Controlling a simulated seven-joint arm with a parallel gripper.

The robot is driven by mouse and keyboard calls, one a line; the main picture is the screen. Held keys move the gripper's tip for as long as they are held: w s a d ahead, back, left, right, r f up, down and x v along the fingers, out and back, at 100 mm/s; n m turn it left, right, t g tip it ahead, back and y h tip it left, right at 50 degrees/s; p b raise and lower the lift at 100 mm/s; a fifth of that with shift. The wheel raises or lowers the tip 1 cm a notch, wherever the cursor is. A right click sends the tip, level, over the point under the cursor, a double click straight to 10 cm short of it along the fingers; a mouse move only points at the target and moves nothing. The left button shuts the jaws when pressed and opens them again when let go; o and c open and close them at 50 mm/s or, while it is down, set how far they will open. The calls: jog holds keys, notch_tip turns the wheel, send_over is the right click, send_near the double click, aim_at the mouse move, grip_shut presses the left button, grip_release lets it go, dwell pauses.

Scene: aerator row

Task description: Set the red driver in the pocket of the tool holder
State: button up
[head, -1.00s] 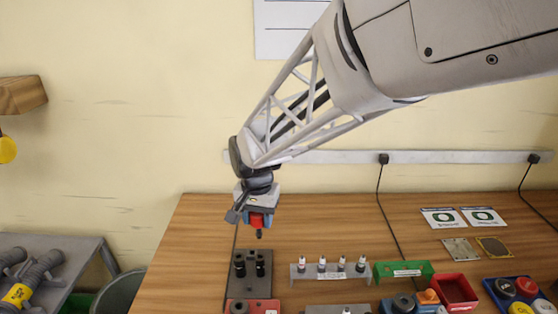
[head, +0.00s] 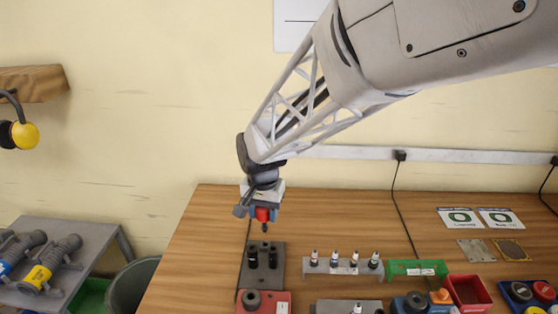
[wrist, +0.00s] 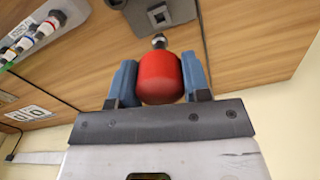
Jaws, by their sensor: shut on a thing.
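My gripper (head: 263,216) is shut on the red driver (head: 262,214) and holds it above the back of the bench, tip down. In the wrist view the driver's rounded red handle (wrist: 160,78) sits between the blue fingers, with its short dark shaft beyond. A dark grey block, seemingly the tool holder (head: 276,250), lies on the bench below the gripper, with two black upright cylinders on it. In the wrist view the holder (wrist: 133,14) shows a square opening close beyond the driver's tip. The tip is apart from the holder.
A red block with a black knob (head: 264,302) stands in front of the holder. Bare bench lies behind the rack. A cable (head: 399,210) hangs behind.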

aim_at(264, 226)
jog(key=shift+f, duration=2.15)
jog(key=shift+f, duration=1.05)
jog(key=o, duration=1.3)
jog(key=shift+c, duration=0.2)
jog(key=shift+r, duration=0.1)
jog(key=shift+r, duration=3.45)
